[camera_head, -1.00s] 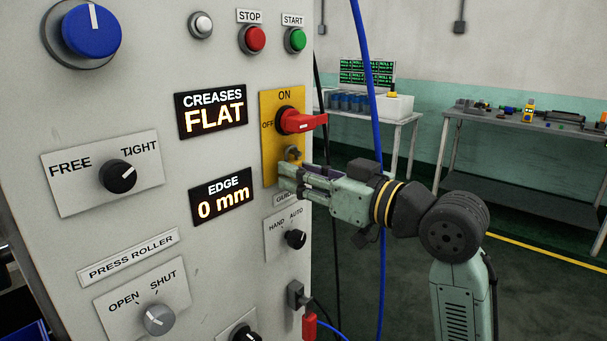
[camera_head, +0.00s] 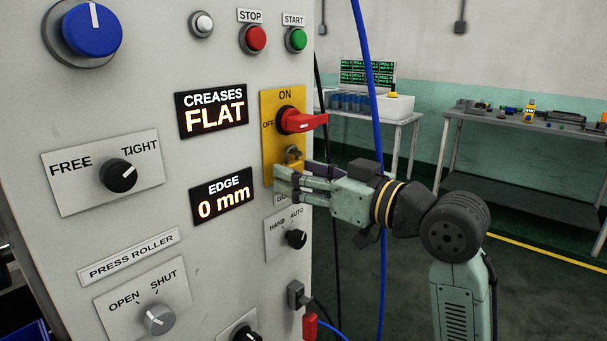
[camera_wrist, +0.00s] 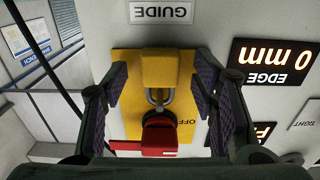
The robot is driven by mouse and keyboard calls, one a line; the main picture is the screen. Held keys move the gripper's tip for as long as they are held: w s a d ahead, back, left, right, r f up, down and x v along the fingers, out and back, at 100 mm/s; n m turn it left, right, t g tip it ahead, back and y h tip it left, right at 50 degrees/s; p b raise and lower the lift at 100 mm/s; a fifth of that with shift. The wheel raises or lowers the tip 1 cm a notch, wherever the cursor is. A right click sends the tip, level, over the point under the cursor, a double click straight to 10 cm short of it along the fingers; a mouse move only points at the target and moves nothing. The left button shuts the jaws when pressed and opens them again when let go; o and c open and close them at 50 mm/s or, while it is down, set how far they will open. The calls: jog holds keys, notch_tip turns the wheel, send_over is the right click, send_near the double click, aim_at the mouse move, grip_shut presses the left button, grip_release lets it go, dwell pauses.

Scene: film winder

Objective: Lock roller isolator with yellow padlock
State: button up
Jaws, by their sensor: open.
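The roller isolator is a red handle (camera_head: 300,121) on a yellow plate (camera_head: 270,110) marked ON at top and OFF at left; the handle lies horizontal. In the wrist view, turned upside down, the handle (camera_wrist: 158,140) is near the bottom. The yellow padlock (camera_wrist: 160,70) hangs below the handle, its grey shackle (camera_wrist: 160,97) reaching to the fitting beside it. Whether the shackle is fully closed cannot be told. My gripper (camera_wrist: 162,88) is open, one finger on each side of the padlock, with gaps. In the head view my gripper (camera_head: 290,183) hides the padlock body.
The panel carries a GUIDE label (camera_wrist: 161,12), a HAND/AUTO knob (camera_head: 296,239), an EDGE display (camera_head: 222,196) and STOP (camera_head: 254,39) and START (camera_head: 296,39) buttons. A blue cable (camera_head: 373,100) hangs behind my arm. Worktables (camera_head: 520,124) stand behind at right.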

jog(key=v, duration=1.2)
